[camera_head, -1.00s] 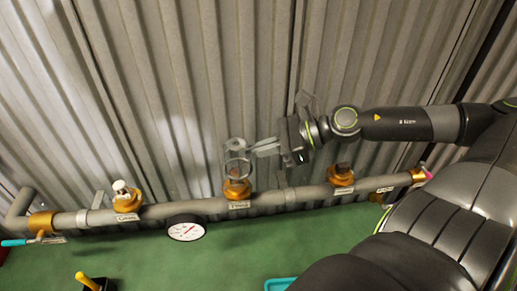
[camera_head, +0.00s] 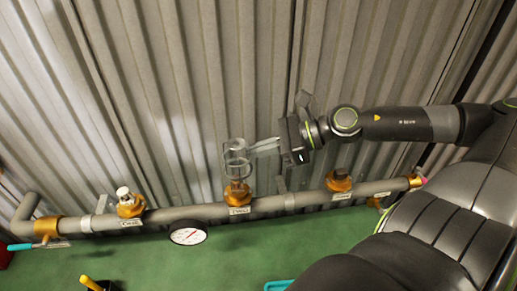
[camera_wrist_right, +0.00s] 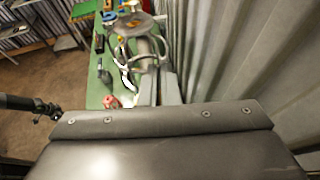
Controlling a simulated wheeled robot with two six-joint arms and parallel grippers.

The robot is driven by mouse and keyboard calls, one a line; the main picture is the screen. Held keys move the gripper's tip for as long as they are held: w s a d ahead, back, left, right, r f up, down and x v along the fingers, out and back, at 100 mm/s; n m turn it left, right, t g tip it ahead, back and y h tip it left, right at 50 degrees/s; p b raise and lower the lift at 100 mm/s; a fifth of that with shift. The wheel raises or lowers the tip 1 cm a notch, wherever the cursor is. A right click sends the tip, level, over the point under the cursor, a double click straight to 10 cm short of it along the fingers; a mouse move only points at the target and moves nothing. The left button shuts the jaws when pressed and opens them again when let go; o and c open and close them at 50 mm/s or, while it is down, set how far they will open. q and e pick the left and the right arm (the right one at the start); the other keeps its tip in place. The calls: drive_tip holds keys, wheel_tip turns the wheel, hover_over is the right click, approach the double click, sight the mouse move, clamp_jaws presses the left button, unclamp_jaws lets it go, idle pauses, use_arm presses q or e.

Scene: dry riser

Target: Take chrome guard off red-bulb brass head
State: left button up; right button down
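The chrome guard (camera_head: 237,160), a cage of rings and thin bars with a grey cap, is above the middle brass head (camera_head: 237,195) on the pipe. A narrow stem shows between cage and brass; I cannot make out a red bulb. My right gripper (camera_head: 254,147) reaches in from the right, its fingers close together at the guard's upper part. In the right wrist view the guard (camera_wrist_right: 140,45) sits at the ends of the fingers (camera_wrist_right: 157,88), which look shut on it. My left gripper is out of view.
The grey pipe (camera_head: 180,213) runs along the corrugated wall. Another brass head (camera_head: 130,206) with a white top is at left, one with a dark top (camera_head: 340,181) at right. A gauge (camera_head: 188,236) hangs below.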

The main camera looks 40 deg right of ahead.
wheel_tip(320, 180, up, 4)
drive_tip(key=p, duration=0.3)
drive_tip(key=shift+p, duration=0.3)
